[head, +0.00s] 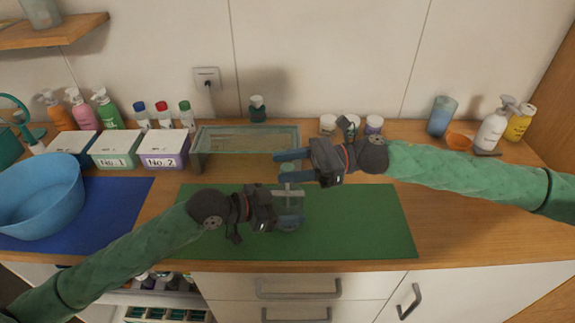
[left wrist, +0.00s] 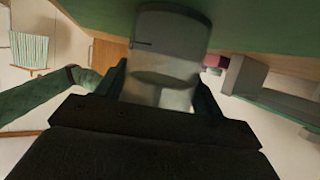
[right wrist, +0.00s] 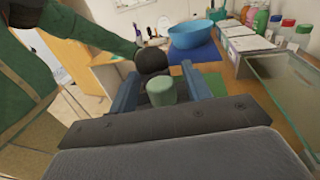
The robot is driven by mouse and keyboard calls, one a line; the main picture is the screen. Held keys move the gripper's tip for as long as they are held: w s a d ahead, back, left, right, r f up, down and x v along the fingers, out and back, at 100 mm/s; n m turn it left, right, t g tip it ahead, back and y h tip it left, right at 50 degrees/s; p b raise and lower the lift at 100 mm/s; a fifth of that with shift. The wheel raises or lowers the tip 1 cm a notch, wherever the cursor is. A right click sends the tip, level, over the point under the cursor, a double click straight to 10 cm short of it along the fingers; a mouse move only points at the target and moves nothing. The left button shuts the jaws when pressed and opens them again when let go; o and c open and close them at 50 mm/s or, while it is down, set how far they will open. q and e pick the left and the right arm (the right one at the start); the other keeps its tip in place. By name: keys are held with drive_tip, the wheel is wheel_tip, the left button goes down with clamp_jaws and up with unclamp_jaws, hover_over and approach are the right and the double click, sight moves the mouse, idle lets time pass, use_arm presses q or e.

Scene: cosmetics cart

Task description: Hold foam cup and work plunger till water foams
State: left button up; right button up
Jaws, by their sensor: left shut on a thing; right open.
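The clear foam cup (head: 291,222) stands on the green mat (head: 365,225), partly covered by my left gripper. My left gripper (head: 286,207) is shut around the cup's body from the left; the left wrist view shows the pale cup (left wrist: 165,60) between its fingers. The plunger's light green knob (head: 287,169) rises above the cup. My right gripper (head: 281,167) is open at the knob, coming from the right. In the right wrist view the green knob (right wrist: 160,90) sits between the two blue fingers, with gaps on both sides.
A glass-topped stand (head: 248,138) is just behind the mat. A blue basin (head: 40,195) is on a blue mat at left, near labelled boxes (head: 163,150) and several bottles. Small jars (head: 328,124) stand behind my right gripper. The mat's right side is clear.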

sight(288, 193)
drive_tip(key=shift+a, duration=0.2)
clamp_jaws()
drive_tip(key=shift+f, duration=2.6)
unclamp_jaws()
drive_tip(key=w+d, duration=0.2)
drive_tip(key=d, duration=1)
drive_tip(key=shift+w, duration=0.2)
